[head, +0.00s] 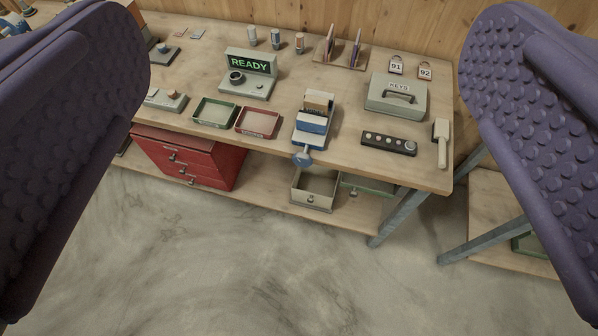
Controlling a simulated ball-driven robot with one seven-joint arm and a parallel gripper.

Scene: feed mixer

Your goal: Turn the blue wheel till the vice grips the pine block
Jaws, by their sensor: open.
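The vice (312,124) stands at the front edge of the wooden workbench, with a blue body and pale jaws.
Left of the vice are a red tray (258,122), a green tray (214,112) and a READY display (250,65). An open drawer (315,187) lies below; the floor (240,260) in front is clear.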

